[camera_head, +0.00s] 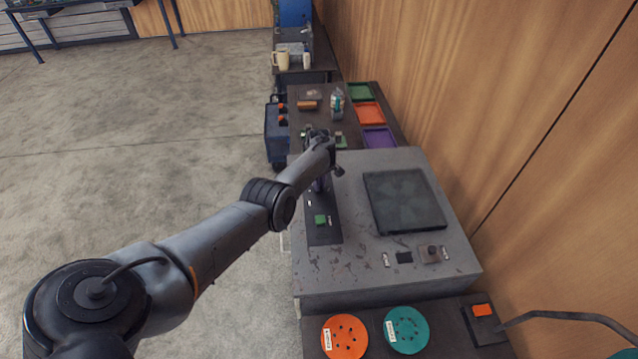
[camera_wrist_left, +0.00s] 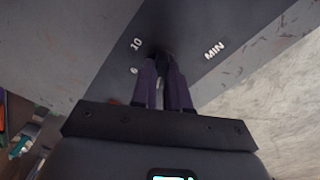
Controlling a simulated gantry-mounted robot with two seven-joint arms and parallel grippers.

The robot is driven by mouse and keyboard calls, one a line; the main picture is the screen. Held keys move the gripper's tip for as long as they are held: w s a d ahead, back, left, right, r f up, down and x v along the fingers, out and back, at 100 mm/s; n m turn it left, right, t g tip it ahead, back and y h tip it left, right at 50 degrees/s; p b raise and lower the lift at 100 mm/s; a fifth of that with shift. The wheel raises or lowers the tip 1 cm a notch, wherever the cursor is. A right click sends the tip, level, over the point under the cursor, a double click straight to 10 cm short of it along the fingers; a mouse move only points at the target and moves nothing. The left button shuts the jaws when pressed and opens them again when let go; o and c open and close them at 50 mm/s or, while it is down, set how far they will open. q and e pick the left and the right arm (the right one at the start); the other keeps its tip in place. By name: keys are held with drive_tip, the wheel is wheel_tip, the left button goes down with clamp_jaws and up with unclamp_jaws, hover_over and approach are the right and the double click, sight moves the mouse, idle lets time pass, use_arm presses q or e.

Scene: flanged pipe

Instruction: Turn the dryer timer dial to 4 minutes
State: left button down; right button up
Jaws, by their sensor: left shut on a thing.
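The dryer's dark control panel (camera_head: 323,232) runs along the left side of the grey bench-top unit. In the left wrist view the panel (camera_wrist_left: 185,25) shows the white marks "10" and "MIN" and part of another figure. My left gripper (camera_head: 320,184) is at the panel, partly hidden by my own arm in the head view. In the wrist view its purple fingers (camera_wrist_left: 163,68) are close together around a small dark knob, the timer dial (camera_wrist_left: 161,50). The fingers hide most of the dial, and its pointer setting cannot be read. My right gripper is out of view.
A green button (camera_head: 320,220) sits on the panel, nearer than the gripper. A dark square plate (camera_head: 404,200) lies on the grey unit (camera_head: 345,262). Orange (camera_head: 344,337) and teal (camera_head: 406,330) discs lie in front. Colored trays (camera_head: 368,114) stand behind, along the wooden wall.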

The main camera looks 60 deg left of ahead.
use_arm(q)
drive_tip(key=shift+f, duration=0.1)
drive_tip(key=c, duration=1.1)
unclamp_jaws()
wheel_tip(320, 180, up, 11)
drive_tip(key=p, duration=0.3)
